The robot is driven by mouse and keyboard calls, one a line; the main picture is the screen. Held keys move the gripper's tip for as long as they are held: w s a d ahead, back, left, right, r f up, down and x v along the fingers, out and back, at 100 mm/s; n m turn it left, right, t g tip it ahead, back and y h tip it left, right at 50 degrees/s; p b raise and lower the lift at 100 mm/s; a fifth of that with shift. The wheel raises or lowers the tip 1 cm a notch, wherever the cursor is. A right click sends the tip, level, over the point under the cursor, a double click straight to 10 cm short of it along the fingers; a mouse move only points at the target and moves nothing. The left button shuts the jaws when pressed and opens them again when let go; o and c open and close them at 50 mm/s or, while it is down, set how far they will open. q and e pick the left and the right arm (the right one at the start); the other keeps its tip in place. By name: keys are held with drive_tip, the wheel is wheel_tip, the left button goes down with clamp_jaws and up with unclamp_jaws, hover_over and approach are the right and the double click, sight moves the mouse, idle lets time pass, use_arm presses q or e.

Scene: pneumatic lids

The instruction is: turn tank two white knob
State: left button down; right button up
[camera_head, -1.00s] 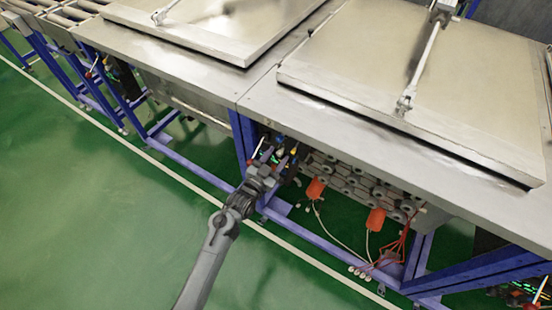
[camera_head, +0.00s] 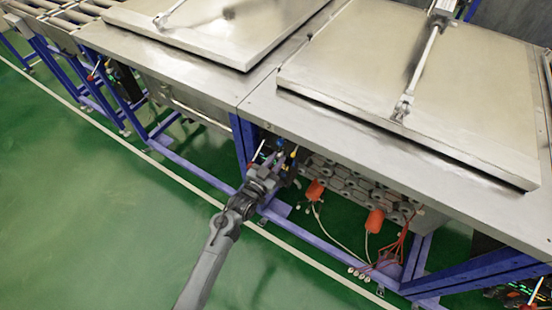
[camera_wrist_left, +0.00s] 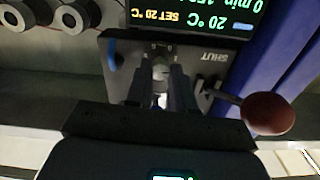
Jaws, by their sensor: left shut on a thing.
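My left gripper (camera_head: 274,160) reaches under the front edge of the right-hand tank, beside the blue leg, in the head view. In the left wrist view its two fingers (camera_wrist_left: 160,84) are shut on a small whitish knob (camera_wrist_left: 160,71) on a dark panel. The fingers hide most of the knob, so its angle cannot be told. The panel (camera_wrist_left: 198,84) carries the upside-down word SHUT. My right gripper is not in view.
In the wrist view a red ball lever (camera_wrist_left: 268,113) sticks out close to the right finger. A blue knob (camera_wrist_left: 113,55) is to the left, and a lit display (camera_wrist_left: 198,20) above. Orange floats (camera_head: 315,190) hang under the tank. The green floor in front is clear.

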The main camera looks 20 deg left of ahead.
use_arm(q)
drive_tip(key=c, duration=1)
unclamp_jaws()
drive_tip(key=shift+s+a, duration=0.1)
drive_tip(key=shift+s, duration=0.3)
drive_tip(key=s+p, duration=0.1)
drive_tip(key=s, duration=0.2)
drive_tip(key=s+a, duration=0.1)
drive_tip(key=s, duration=0.2)
drive_tip(key=s+p, duration=0.1)
drive_tip(key=s, duration=0.3)
drive_tip(key=shift+a+p, duration=0.3)
drive_tip(key=shift+a, duration=0.05)
